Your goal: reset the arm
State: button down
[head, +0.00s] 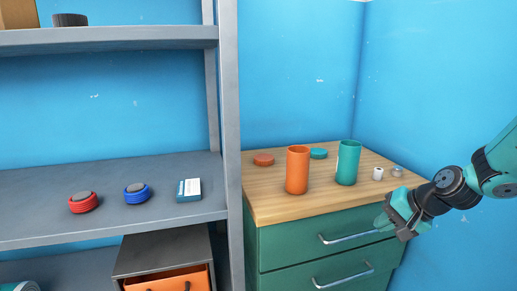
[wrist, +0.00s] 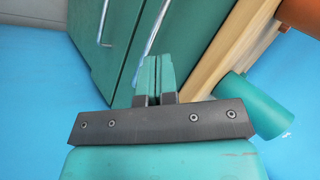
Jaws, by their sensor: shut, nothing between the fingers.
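My gripper (head: 383,224) is at the end of my arm, on the right in the head view. It is in front of the green drawer cabinet (head: 290,246), near its upper right corner and the upper drawer handle. In the wrist view my gripper (wrist: 155,62) shows its two teal fingers closed together with nothing between them. The cabinet front (wrist: 125,25) and its handles lie beyond the fingers in that view.
An orange cup (head: 297,170), a teal cup (head: 347,163), two lids and two small metal pieces stand on the wooden top (head: 270,205). A grey shelf (head: 40,195) on the left holds red and blue rolls and a small box. An orange drawer (head: 165,281) sits below.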

jog(key=s+a+r+n+g, duration=0.2)
jog(key=s+a+r+n, duration=0.2)
jog(key=s+a, duration=0.25)
jog(key=s+a+r+n+g, duration=0.2)
jog(key=s+a+r+n, duration=0.25)
jog(key=a, duration=0.35)
jog(key=s+a+r+n+g, duration=0.1)
jog(key=s+a+n, duration=0.15)
jog(key=s, duration=0.45)
jog(key=s+a+r+n+g, duration=0.1)
jog(key=s+a+r+n, duration=0.15)
jog(key=s, duration=0.45)
notch_tip(320, 180, up, 13)
jog(key=p, duration=1.4)
jog(key=shift+s+d+r+n+h, duration=0.2)
jog(key=shift+s+n+h, duration=0.15)
jog(key=shift+s+h, duration=0.1)
